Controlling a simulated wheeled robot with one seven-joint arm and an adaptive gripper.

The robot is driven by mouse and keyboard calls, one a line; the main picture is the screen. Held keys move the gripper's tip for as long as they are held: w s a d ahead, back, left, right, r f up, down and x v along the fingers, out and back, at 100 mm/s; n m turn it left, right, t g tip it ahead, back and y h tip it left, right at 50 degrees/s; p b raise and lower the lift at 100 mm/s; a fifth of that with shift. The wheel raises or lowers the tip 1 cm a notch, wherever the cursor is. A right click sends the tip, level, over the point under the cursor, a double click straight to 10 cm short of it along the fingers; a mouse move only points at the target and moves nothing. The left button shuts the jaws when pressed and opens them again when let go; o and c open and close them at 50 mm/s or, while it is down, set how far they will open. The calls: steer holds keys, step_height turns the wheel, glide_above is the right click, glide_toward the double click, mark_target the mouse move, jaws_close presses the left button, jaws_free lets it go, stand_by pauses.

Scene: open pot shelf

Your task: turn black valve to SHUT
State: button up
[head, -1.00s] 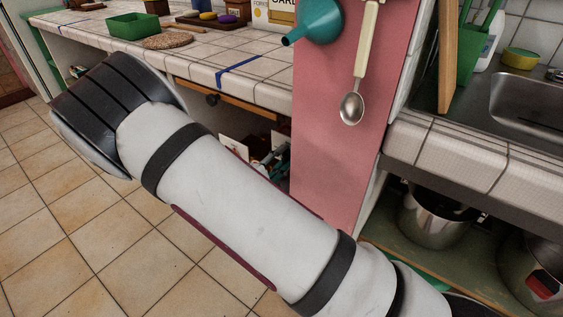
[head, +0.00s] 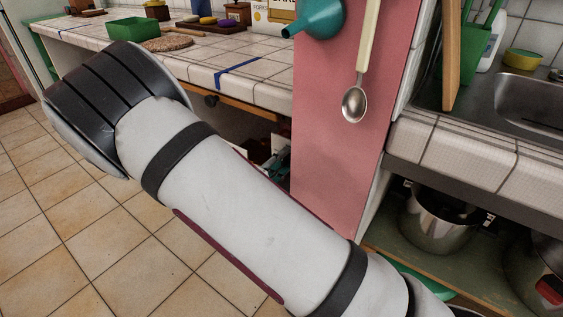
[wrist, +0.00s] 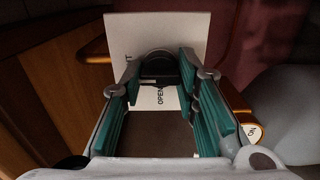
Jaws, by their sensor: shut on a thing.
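In the wrist view the black valve (wrist: 159,68) sits in front of a white card (wrist: 170,24). The card has OPEN printed sideways below the valve, and the end of another word, a T, shows at its left. My gripper (wrist: 161,76) has its teal-padded fingers on either side of the valve and is shut on it. The fingers hide part of the valve and of the lettering, so its exact angle is hard to tell. In the head view my arm hides the valve and gripper.
A copper-coloured pipe (wrist: 95,50) runs left of the card, and a brass piece with lettering (wrist: 251,131) is at the right finger. In the head view a pink panel (head: 345,160) carries a spoon (head: 355,104) and teal funnel (head: 320,17). A pot (head: 437,220) stands under the sink.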

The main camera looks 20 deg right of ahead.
steer(key=o, duration=1.2)
steer(key=shift+c, duration=0.2)
steer(key=v, duration=1.2)
